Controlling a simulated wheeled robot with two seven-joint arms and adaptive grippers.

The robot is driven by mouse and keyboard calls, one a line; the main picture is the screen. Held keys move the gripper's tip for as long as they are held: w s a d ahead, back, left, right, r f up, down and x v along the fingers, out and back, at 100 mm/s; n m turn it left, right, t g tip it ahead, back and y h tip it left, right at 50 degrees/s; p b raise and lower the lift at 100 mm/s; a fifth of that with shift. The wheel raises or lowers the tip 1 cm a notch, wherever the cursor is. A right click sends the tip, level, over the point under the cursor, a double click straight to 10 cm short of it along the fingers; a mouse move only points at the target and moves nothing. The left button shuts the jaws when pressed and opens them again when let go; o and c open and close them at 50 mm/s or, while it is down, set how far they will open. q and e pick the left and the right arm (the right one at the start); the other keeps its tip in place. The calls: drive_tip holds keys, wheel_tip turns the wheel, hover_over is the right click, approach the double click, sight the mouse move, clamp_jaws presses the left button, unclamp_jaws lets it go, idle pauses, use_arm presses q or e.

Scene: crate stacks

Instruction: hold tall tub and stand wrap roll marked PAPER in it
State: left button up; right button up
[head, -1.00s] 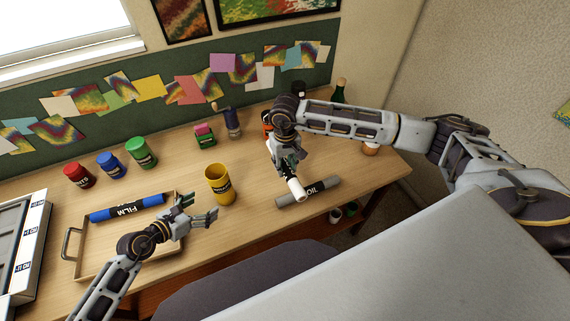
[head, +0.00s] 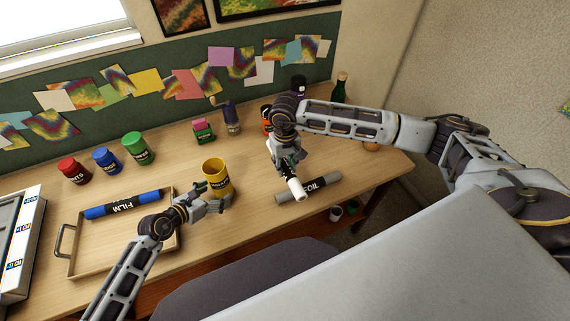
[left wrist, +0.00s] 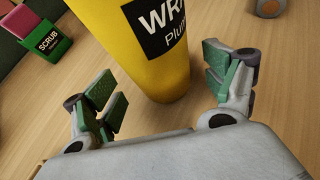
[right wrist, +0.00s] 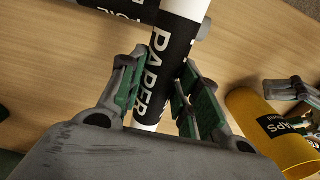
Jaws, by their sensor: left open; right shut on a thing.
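The tall yellow tub (head: 216,174) stands upright on the table, with a black label reading WRAPS in part. My left gripper (head: 210,197) is open at the tub's near side. In the left wrist view the tub (left wrist: 150,50) rises between and just beyond the open fingers (left wrist: 165,88); contact cannot be told. The white wrap roll (head: 297,188) has a black band that reads PAPER in the right wrist view (right wrist: 165,65). My right gripper (head: 288,165) is shut on the PAPER roll (right wrist: 185,8) and holds it tilted, right of the tub.
A grey FOIL roll (head: 320,184) lies right of the PAPER roll. A blue FILM roll (head: 120,205) lies in a wooden tray (head: 85,268). Red, blue and green jars (head: 138,148) stand at the back left. A green-and-pink SCRUB box (head: 203,130) stands behind the tub.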

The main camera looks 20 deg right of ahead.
use_arm(q)
drive_tip(key=shift+b+x, duration=0.3)
drive_tip(key=shift+x, duration=1.1)
use_arm(e)
drive_tip(key=shift+f, duration=0.35)
use_arm(q)
drive_tip(key=c, duration=0.8)
drive_tip(key=shift+c, duration=0.2)
use_arm(e)
drive_tip(key=shift+w, duration=0.15)
